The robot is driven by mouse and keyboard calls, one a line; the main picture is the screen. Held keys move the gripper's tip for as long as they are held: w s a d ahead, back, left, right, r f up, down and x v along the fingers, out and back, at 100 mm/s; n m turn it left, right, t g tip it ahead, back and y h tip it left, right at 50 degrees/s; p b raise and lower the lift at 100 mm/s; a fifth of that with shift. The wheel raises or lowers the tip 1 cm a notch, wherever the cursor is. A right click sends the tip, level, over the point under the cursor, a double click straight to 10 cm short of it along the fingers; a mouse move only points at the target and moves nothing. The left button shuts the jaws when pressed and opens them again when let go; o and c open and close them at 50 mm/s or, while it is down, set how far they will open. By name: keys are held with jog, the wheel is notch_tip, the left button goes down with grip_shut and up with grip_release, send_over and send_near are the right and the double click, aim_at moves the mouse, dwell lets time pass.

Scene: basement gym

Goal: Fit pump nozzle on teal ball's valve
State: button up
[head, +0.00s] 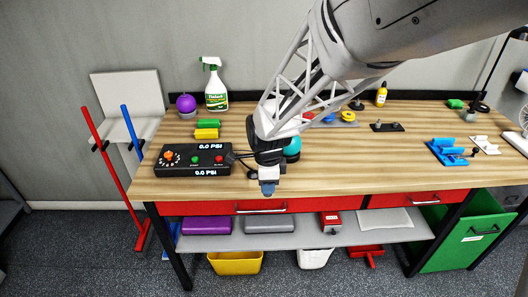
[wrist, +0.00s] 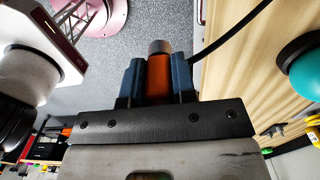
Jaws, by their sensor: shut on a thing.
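My gripper (head: 268,188) is at the front edge of the bench, pointing down. In the wrist view its two blue fingers (wrist: 158,65) are shut on an orange cylinder with a grey end, which looks like the pump nozzle (wrist: 158,80). In the head view the nozzle is hidden. The teal ball (head: 294,147) sits behind my wrist, partly covered by it. It also shows at the right edge of the wrist view (wrist: 303,75), on a black base, apart from the nozzle. I cannot make out its valve. The black pump box (head: 190,159) shows two 0.0 PSI readouts.
A black hose (wrist: 235,35) crosses the wrist view. A purple ball (head: 186,103), a spray bottle (head: 215,88) and green and yellow blocks (head: 206,134) stand at the back left. A blue fixture (head: 447,151) is at the right. The front right of the bench (head: 370,170) is clear.

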jog(key=shift+r, duration=0.2)
jog(key=shift+r, duration=2.05)
jog(key=shift+w, duration=0.1)
jog(key=w+d+r, duration=0.2)
jog(key=w+d, duration=0.1)
jog(key=w, duration=0.5)
jog(key=w+d+r, duration=0.3)
jog(key=w, duration=0.6)
jog(key=w+d+r, duration=0.2)
jog(key=w+d, duration=0.1)
jog(key=w, duration=0.5)
jog(key=shift+w+d+r, duration=0.2)
jog(key=shift+r, duration=0.05)
jog(key=shift+f, duration=0.2)
jog(key=shift+f, duration=2.65)
